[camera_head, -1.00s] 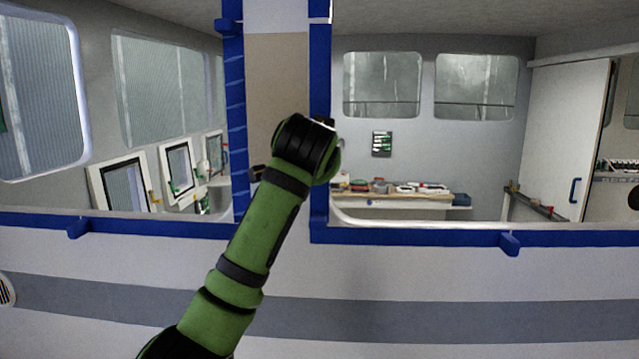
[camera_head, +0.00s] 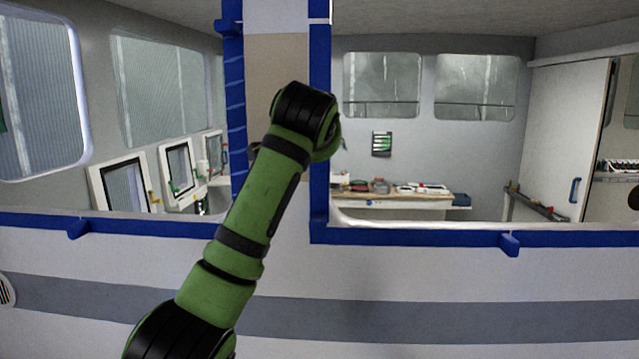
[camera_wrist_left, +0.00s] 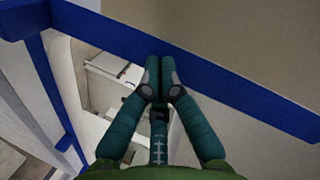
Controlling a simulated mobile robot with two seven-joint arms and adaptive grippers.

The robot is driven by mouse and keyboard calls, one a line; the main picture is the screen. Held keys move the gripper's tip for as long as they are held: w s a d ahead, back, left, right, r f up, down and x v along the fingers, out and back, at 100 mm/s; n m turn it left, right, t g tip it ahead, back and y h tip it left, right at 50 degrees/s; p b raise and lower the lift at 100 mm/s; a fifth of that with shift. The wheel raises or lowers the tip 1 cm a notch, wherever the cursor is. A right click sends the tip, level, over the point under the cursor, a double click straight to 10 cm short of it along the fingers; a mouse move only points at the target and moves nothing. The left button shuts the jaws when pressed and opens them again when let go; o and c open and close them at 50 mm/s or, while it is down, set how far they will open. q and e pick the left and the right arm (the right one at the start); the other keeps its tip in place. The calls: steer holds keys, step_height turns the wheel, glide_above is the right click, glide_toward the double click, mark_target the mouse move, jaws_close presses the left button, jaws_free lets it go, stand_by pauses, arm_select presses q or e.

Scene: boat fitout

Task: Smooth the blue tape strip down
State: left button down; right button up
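Blue tape runs along the window frame edges. In the left wrist view a blue strip (camera_wrist_left: 245,92) crosses diagonally. My left gripper (camera_wrist_left: 160,68) is shut there, its fingertips side by side over the strip's lower edge with nothing visible between them. I cannot tell whether they press on it. In the head view my left arm hides the gripper. My right gripper is not in view.
Another taped upright (camera_head: 233,100) stands left of the beige panel (camera_head: 275,70). Blue tape (camera_head: 450,238) with small tabs runs along the lower window edge. Through the opening, a workbench (camera_head: 395,200) with several items stands inside. The white wall (camera_head: 450,275) below is clear.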

arm_select(q)
steer(key=shift+w+r, duration=0.1)
steer(key=shift+r, duration=1.75)
steer(key=shift+r, duration=0.15)
